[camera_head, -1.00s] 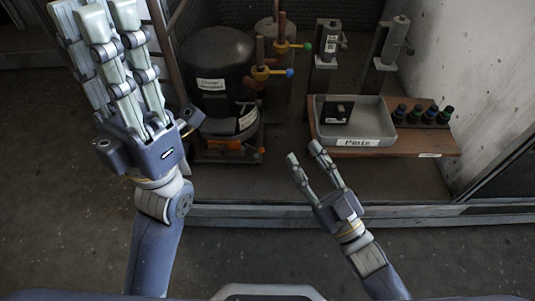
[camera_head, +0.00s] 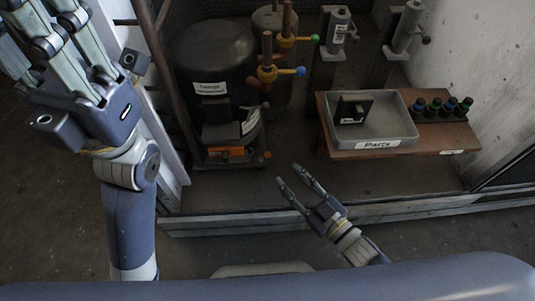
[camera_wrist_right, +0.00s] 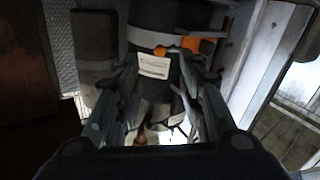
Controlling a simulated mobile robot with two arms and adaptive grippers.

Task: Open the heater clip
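A black compressor tank (camera_head: 215,55) with white labels stands left of centre in the head view. An orange strip (camera_head: 228,151) shows low at its front; I cannot tell surely whether this is the heater clip. My right gripper (camera_head: 289,175) is open and empty, in front of and right of the tank's base, apart from it. The right wrist view shows its two fingers spread, with a white label (camera_wrist_right: 154,67) and orange parts (camera_wrist_right: 204,46) beyond them. My left gripper (camera_head: 45,32) is at the upper left, fingers apart, tips partly cut off, with nothing seen in it.
A brown bench (camera_head: 440,133) at the right holds a grey parts tray (camera_head: 385,127) with a black piece inside, and several dark caps (camera_head: 440,107). Pipes with a yellow-blue valve (camera_head: 275,72) and a green-handled valve (camera_head: 292,40) stand behind. A metal sill (camera_head: 400,209) runs along the front.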

